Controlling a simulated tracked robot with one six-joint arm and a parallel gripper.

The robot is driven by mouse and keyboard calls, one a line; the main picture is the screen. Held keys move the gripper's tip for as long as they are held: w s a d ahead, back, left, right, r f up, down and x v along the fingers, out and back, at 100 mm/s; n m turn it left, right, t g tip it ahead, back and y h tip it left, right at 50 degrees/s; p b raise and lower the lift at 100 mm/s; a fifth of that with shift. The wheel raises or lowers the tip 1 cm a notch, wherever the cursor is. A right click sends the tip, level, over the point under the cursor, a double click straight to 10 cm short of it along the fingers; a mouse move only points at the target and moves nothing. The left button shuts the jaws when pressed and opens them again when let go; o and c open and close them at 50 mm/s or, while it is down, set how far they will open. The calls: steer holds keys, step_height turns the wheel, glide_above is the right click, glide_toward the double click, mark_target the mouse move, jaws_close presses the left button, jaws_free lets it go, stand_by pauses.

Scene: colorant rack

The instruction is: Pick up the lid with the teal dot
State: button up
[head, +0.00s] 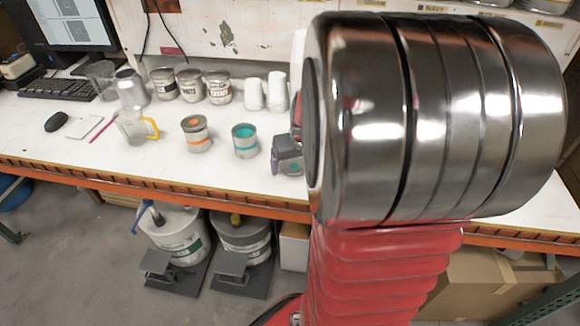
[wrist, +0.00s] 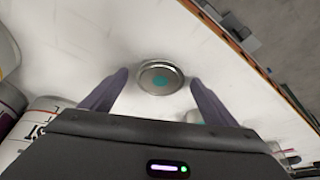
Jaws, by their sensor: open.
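The lid with the teal dot (wrist: 148,84) is a round silver disc lying flat on the white bench top in the wrist view. My gripper (wrist: 160,79) is open, with one dark finger to each side of the lid and a gap to both. Nothing is held.
An orange-banded can (head: 197,142) with an orange-dotted lid stands further left. The bench's orange front edge (head: 140,188) is close.

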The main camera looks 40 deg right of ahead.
mark_target(296, 170)
steer(key=shift+c, duration=0.5)
steer(key=c, duration=1)
steer(key=shift+o, duration=0.2)
steer(key=shift+r, duration=0.15)
step_height(296, 170, up, 10)
steer(key=shift+s+f, duration=0.15)
steer(key=shift+f, duration=0.05)
